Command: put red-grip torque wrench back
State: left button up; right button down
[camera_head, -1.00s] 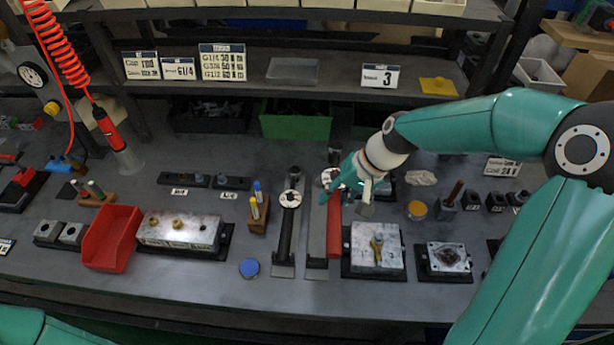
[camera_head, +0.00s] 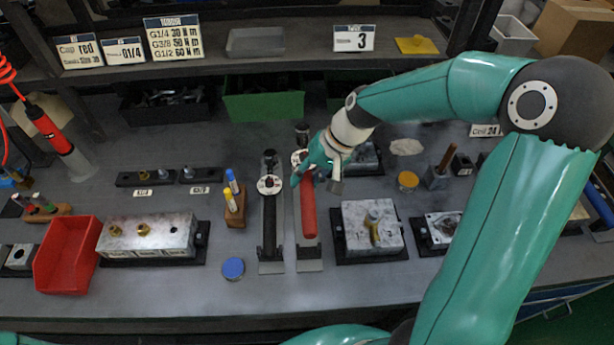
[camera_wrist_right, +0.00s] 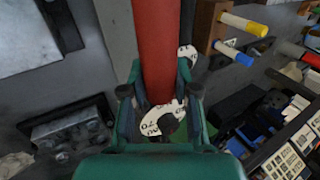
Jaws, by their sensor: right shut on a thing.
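The red-grip torque wrench (camera_head: 308,212) lies lengthwise over the right-hand grey rack (camera_head: 309,266), its red handle toward the front edge. Whether it rests on the rack or hovers just above is unclear. My right gripper (camera_head: 307,174) is shut on it near the round white dial head. In the right wrist view, the red handle (camera_wrist_right: 158,45) runs up between the fingers (camera_wrist_right: 157,95), with the dial (camera_wrist_right: 163,120) below. A black-grip torque wrench (camera_head: 269,220) lies in the rack to the left. My left gripper is out of view.
A metal valve block (camera_head: 372,228) stands close to the right of the wrench. A wooden holder with markers (camera_head: 235,208) and a blue-lidded round tin (camera_head: 233,268) are on the left. A red bin (camera_head: 67,255) is farther left. The bench front is clear.

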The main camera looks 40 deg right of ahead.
jog(key=shift+w, duration=0.1)
jog(key=shift+f+b, duration=2.4)
jog(key=shift+f, duration=0.1)
jog(key=shift+f+b, duration=0.35)
jog(key=shift+b, duration=0.1)
jog(key=shift+f+b, duration=0.95)
jog(key=shift+f, duration=0.1)
jog(key=shift+f+b, duration=0.5)
jog(key=shift+f, duration=0.05)
jog(key=c, duration=0.8)
grip_release()
